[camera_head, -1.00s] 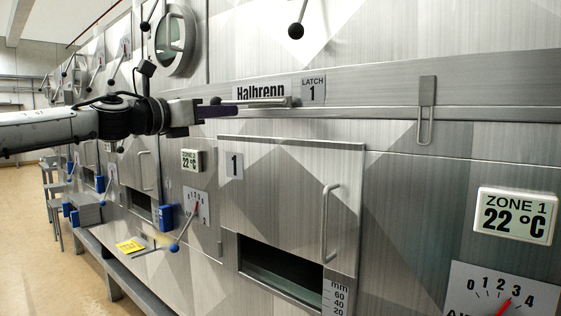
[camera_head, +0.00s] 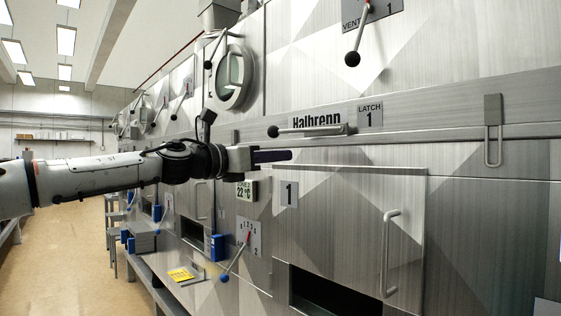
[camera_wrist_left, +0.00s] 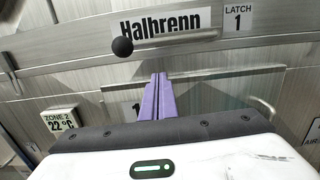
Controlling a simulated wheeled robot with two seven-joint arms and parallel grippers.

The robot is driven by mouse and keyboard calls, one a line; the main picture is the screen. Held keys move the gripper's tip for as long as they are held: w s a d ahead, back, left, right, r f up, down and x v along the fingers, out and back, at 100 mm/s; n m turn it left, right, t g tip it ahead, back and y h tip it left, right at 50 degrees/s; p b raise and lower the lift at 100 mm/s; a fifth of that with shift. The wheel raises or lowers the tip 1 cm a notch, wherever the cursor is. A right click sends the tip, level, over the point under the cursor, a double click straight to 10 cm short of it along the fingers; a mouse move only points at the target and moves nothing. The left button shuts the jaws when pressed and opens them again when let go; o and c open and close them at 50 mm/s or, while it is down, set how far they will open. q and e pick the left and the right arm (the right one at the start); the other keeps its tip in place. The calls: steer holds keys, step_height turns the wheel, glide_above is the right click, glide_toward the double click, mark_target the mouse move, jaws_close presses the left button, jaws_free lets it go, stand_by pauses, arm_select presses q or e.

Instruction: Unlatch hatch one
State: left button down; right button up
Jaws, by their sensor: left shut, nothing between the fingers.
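The latch lever (camera_head: 312,130) lies roughly level on the grey rail under the Halbrenn sign, its dark ball knob (camera_head: 272,131) at the left end. The LATCH 1 label (camera_head: 370,115) is to its right. The lever (camera_wrist_left: 175,38) and knob (camera_wrist_left: 122,46) also show in the left wrist view. Hatch one (camera_head: 350,215), a metal panel marked 1 with a bar handle (camera_head: 390,252), is below the rail. My left gripper (camera_head: 288,155) is shut and empty, its purple fingers (camera_wrist_left: 158,85) below the lever, apart from the knob. My right gripper is out of view.
A dark slot (camera_head: 335,305) opens under hatch one. A vent lever (camera_head: 357,40) hangs above right and a round porthole (camera_head: 232,78) is above left. A dial with a blue-knobbed lever (camera_head: 228,270) is lower left. Open floor (camera_head: 70,250) lies at left.

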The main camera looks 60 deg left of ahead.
arm_select(q)
steer(key=s+d+b, duration=0.1)
steer(key=s+b, duration=0.1)
steer(key=s, duration=0.7)
steer(key=shift+s+f, duration=0.3)
steer(key=shift+s, duration=0.05)
